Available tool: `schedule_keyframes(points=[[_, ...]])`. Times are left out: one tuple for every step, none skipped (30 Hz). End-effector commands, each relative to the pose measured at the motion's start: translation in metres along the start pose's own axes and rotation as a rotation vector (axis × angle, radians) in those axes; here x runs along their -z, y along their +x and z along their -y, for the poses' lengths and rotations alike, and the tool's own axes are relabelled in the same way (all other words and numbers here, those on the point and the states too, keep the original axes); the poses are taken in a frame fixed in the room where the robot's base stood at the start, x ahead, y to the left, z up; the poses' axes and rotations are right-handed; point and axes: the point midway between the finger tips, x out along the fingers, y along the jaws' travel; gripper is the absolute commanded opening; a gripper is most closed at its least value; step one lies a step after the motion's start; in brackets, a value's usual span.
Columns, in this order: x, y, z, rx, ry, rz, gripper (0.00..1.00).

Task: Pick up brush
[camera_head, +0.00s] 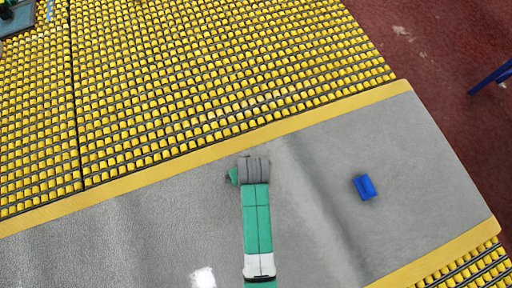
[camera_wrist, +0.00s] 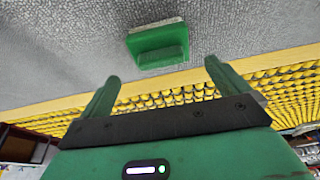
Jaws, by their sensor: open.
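In the wrist view a green block with a raised green grip and a pale edge, which looks like the brush (camera_wrist: 158,45), lies on the grey rug. My gripper (camera_wrist: 161,72) is open and empty, and its two green fingers stand apart on either side of the brush's direction. The brush appears beyond the fingertips, not between them, and no contact shows. In the head view my arm covers the spot below it, so I cannot make out the brush there for sure.
The grey rug (camera_head: 320,150) has yellow bound edges and lies over a conveyor of yellow rollers (camera_head: 220,60). A small blue block (camera_head: 365,187) lies on the rug to the right of my arm. A reddish floor (camera_head: 440,45) shows at top right.

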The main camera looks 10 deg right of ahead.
Motion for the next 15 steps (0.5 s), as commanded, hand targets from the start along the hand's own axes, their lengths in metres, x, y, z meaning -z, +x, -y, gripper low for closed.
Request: schedule_keyframes(points=[[0.0,0.004,0.0,0.0,0.0,0.0,1.0],[0.0,0.008,0.0,0.0,0.0,0.0,1.0],[0.0,0.013,0.0,0.0,0.0,0.0,1.0],[0.001,0.018,0.0,-0.001,0.0,-0.001,1.0],[0.0,0.021,0.0,0.0,0.001,0.0,1.0],[0.001,0.024,0.0,-0.001,0.001,-0.001,1.0],[0.001,0.024,0.0,-0.001,0.001,-0.002,1.0],[0.001,0.025,0.0,-0.001,0.001,-0.003,1.0],[0.0,0.028,0.0,-0.001,0.001,-0.002,1.0],[0.0,0.032,0.0,-0.001,0.001,-0.001,1.0],[-0.001,0.038,0.0,-0.001,0.001,-0.001,1.0],[-0.001,0.046,0.0,-0.001,0.001,-0.001,1.0],[-0.002,0.052,0.0,-0.001,0.001,-0.002,1.0],[-0.002,0.057,0.0,-0.001,0.001,-0.001,1.0],[-0.002,0.064,0.0,-0.001,0.001,-0.002,1.0]])
